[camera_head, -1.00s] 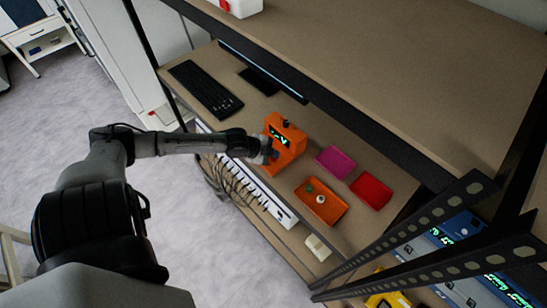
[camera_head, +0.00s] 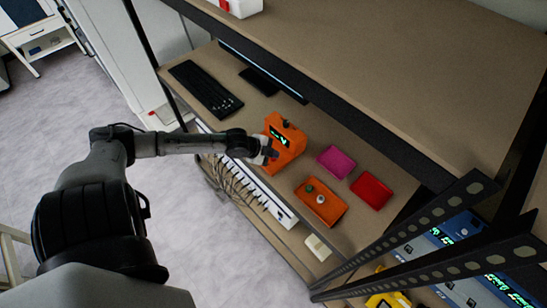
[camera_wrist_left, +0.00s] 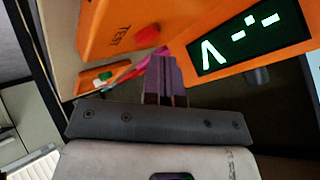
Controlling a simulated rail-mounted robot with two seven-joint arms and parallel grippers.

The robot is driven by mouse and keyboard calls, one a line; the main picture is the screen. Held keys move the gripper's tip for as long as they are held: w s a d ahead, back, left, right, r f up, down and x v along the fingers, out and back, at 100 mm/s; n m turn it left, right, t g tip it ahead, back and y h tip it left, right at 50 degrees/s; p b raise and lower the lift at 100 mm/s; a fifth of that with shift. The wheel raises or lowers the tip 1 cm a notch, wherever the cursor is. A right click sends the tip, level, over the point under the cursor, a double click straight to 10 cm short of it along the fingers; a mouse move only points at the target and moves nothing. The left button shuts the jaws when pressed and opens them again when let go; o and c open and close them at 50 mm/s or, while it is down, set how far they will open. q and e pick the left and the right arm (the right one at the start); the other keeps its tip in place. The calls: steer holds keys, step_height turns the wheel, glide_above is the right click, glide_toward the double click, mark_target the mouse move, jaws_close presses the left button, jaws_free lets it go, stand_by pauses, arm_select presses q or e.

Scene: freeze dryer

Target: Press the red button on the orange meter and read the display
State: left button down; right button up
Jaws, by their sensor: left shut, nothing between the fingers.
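The orange meter (camera_head: 284,139) stands on the lower shelf, with a dark display (camera_head: 279,137) on its front. In the left wrist view the meter (camera_wrist_left: 110,22) fills the top. Its lit display (camera_wrist_left: 248,36) shows a "V"-like sign and dashes with a dot, turned in the picture. The round red button (camera_wrist_left: 147,36) sits beside the word TEST. My left gripper (camera_wrist_left: 163,72) is shut and empty, its fingertips just below the button in that view; I cannot tell whether they touch the meter. In the head view the left gripper (camera_head: 268,151) is at the meter's front. My right gripper is not in view.
A keyboard (camera_head: 206,88) lies to the left. To the right are a magenta tray (camera_head: 335,161), a red tray (camera_head: 371,191) and an orange tray (camera_head: 319,207) with small items. The upper shelf (camera_head: 400,75) overhangs behind; a white strip with cables (camera_head: 250,186) runs along the front.

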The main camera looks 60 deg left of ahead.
arm_select(q)
steer(key=shift+f, duration=0.2)
steer(key=shift+f, duration=0.3)
stand_by(0.3)
steer(key=shift+r+p, duration=0.6)
steer(key=shift+p, duration=0.1)
steer(key=shift+r, duration=0.1)
